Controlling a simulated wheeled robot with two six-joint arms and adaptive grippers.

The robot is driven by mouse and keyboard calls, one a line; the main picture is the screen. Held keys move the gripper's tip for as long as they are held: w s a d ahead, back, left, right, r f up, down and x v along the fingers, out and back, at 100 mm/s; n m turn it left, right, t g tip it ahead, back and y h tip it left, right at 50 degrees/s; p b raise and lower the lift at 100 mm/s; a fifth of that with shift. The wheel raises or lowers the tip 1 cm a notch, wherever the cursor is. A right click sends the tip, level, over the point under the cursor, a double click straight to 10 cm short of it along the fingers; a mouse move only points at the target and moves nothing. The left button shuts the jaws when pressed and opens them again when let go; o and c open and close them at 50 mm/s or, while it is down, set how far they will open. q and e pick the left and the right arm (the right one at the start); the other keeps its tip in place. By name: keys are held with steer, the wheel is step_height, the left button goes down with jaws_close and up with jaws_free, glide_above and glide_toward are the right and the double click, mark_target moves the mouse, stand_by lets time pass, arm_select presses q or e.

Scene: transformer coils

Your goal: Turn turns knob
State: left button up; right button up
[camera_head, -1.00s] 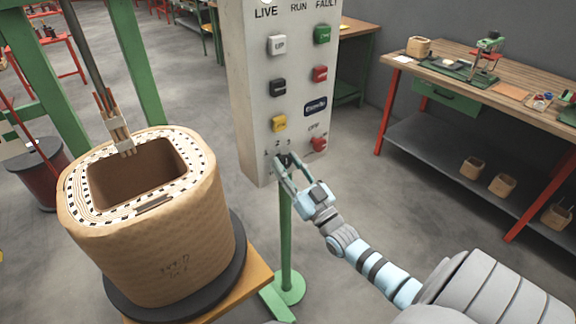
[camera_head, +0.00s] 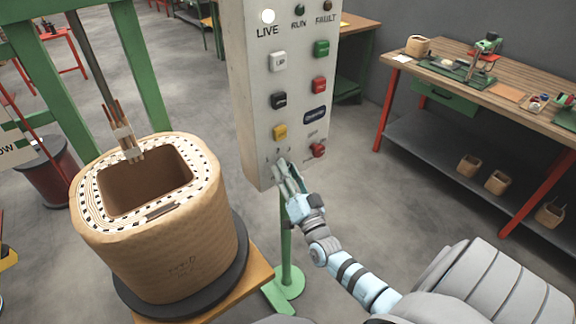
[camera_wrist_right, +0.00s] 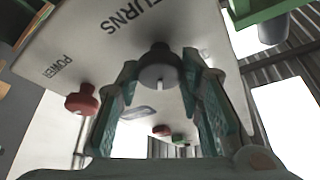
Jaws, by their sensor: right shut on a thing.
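The turns knob is a dark grey round knob under the "TURNS" lettering in the right wrist view (camera_wrist_right: 158,68). It sits on the lower left of the upright control panel (camera_head: 259,130). My right gripper (camera_head: 284,164) reaches up to it from below. In the right wrist view its two green-grey fingers (camera_wrist_right: 160,85) stand on either side of the knob, shut on it. In the head view the gripper hides the knob. My left gripper does not show.
The panel has several buttons, a red power knob (camera_head: 317,151) right of my gripper, and a green stand (camera_head: 289,240). A large wound coil (camera_head: 165,245) stands at the left. A workbench (camera_head: 500,85) is at the right. The floor between is clear.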

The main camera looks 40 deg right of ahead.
steer(key=shift+m+g+h+p, duration=0.5)
steer(key=shift+m+p, duration=0.3)
steer(key=shift+m, duration=0.7)
steer(key=o, duration=1.1)
steer(key=shift+o, duration=0.2)
steer(key=v, duration=1.2)
steer(key=shift+a, duration=0.1)
